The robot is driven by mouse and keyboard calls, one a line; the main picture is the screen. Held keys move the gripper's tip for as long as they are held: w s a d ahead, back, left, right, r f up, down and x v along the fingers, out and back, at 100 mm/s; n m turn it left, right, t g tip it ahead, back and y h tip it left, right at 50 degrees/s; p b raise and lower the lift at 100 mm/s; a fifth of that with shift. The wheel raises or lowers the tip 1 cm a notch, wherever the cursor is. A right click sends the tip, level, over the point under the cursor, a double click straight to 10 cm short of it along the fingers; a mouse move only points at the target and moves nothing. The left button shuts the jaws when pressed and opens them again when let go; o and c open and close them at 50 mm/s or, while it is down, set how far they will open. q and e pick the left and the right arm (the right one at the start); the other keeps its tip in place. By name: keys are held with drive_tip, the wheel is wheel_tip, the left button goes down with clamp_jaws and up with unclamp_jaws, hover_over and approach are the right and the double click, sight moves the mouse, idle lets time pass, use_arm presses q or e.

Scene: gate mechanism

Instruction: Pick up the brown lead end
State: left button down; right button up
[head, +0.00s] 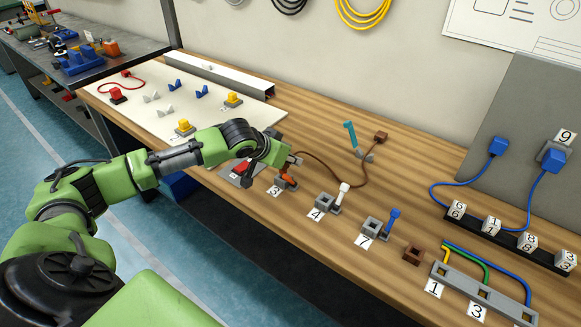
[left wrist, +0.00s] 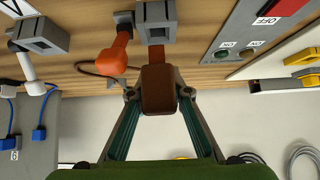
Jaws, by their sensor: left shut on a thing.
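The brown lead runs as a cable (head: 333,178) across the bench from my left gripper. Its far end is a brown block (head: 381,137) at the back of the bench. In the left wrist view my left gripper (left wrist: 158,97) is shut on a brown lead end (left wrist: 158,88), a block between its two fingers. In the head view my left gripper (head: 292,160) is over the bench near the label 3, and it mostly hides the held end. My right gripper is not in view.
An orange lever (head: 288,181) stands close by my left gripper. Grey blocks labelled 4 (head: 325,202) and 7 (head: 374,228), with white and blue levers, and a brown socket (head: 413,255) line the front edge. A teal lever (head: 351,136) stands behind.

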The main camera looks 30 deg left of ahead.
use_arm(q)
drive_tip(key=v, duration=0.3)
drive_tip(key=d+v, duration=0.1)
drive_tip(key=v, duration=0.2)
drive_tip(key=shift+d+r+b, duration=0.25)
drive_tip(key=shift+r+b, duration=0.05)
drive_tip(key=shift+r, duration=0.05)
drive_tip(key=s+d+r+b, duration=0.2)
drive_tip(key=s+r, duration=0.2)
drive_tip(key=s, duration=0.5)
drive_tip(key=shift+d, duration=0.25)
drive_tip(key=shift+r, duration=0.1)
drive_tip(key=shift+w+f+b, duration=0.1)
drive_tip(key=shift+f+b, duration=2.2)
drive_tip(key=shift+f, duration=1.15)
drive_tip(key=shift+r, duration=0.1)
drive_tip(key=w+d+r+p, duration=0.2)
drive_tip(key=w+d+p, duration=0.3)
drive_tip(key=d, duration=0.3)
drive_tip(key=w+d+r+p, duration=0.3)
drive_tip(key=w+d+p, duration=0.3)
drive_tip(key=d+p, duration=0.2)
drive_tip(key=shift+w, duration=0.2)
